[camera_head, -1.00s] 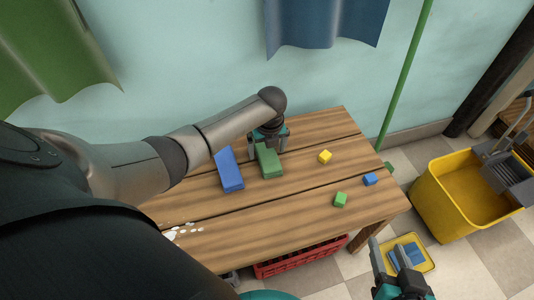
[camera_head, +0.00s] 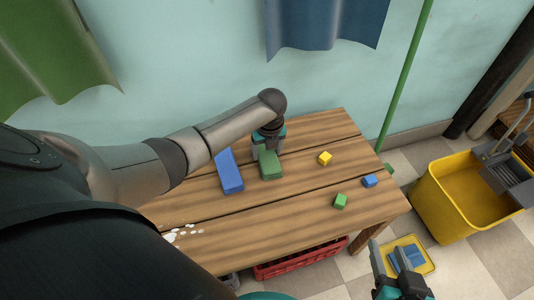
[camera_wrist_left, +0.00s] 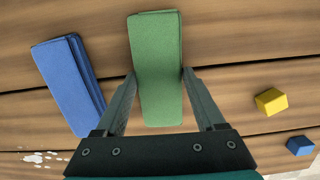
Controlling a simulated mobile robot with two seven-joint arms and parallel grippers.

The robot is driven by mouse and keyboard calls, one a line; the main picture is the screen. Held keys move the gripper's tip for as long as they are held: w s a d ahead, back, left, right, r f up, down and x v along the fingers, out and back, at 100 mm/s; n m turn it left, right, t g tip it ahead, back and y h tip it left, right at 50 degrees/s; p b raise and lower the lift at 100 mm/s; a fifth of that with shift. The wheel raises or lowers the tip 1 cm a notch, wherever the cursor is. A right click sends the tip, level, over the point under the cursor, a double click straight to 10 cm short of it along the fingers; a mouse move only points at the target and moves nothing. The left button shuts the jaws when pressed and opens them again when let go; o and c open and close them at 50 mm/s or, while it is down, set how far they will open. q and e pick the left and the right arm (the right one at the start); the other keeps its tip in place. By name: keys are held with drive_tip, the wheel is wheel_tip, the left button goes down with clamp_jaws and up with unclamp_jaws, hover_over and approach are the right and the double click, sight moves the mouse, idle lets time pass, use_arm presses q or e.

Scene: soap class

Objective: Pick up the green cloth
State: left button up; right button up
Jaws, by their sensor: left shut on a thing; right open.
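The green cloth (camera_head: 270,165) is a folded block on the wooden table, right of the folded blue cloth (camera_head: 229,171). My left gripper (camera_head: 267,150) is at the far end of the green cloth and shut on it. In the left wrist view, the green cloth (camera_wrist_left: 156,60) runs between the two fingers (camera_wrist_left: 157,78), one along each side. I cannot tell whether the cloth is clear of the table. My right gripper (camera_head: 390,254) is open and empty, low at the right in front of the table.
A yellow cube (camera_head: 325,158), a blue cube (camera_head: 370,181) and a green cube (camera_head: 340,201) lie on the right of the table (camera_head: 290,222). White spots (camera_head: 180,234) lie near the front left. A yellow bucket (camera_head: 450,205) stands on the floor at right. A red crate (camera_head: 300,259) is below the table.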

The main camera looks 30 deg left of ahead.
use_arm(q)
drive_tip(key=shift+r, duration=0.35)
drive_tip(key=shift+r+p, duration=0.7)
drive_tip(key=shift+r, duration=0.05)
wheel_tip(320, 180, up, 4)
drive_tip(key=shift+f+p, duration=0.1)
drive_tip(key=shift+p, duration=1.1)
use_arm(e)
drive_tip(key=s+d+g+h, duration=0.3)
drive_tip(key=s+d+g, duration=0.2)
drive_tip(key=d+g, duration=0.15)
use_arm(q)
wheel_tip(320, 180, up, 6)
drive_tip(key=p, duration=0.4)
wheel_tip(320, 180, up, 7)
drive_tip(key=p, duration=0.3)
hover_over(267, 153)
drive_tip(key=shift+r, duration=0.5)
use_arm(e)
drive_tip(key=s+f+g, duration=0.1)
drive_tip(key=s+f, duration=0.1)
drive_tip(key=f, duration=0.5)
drive_tip(key=s+d+f, duration=0.1)
drive_tip(key=s+f, duration=0.1)
drive_tip(key=f, duration=0.5)
drive_tip(key=shift+s+d+f+g, duration=0.25)
drive_tip(key=shift+d+f+g, duration=0.05)
drive_tip(key=shift+f+g, duration=0.1)
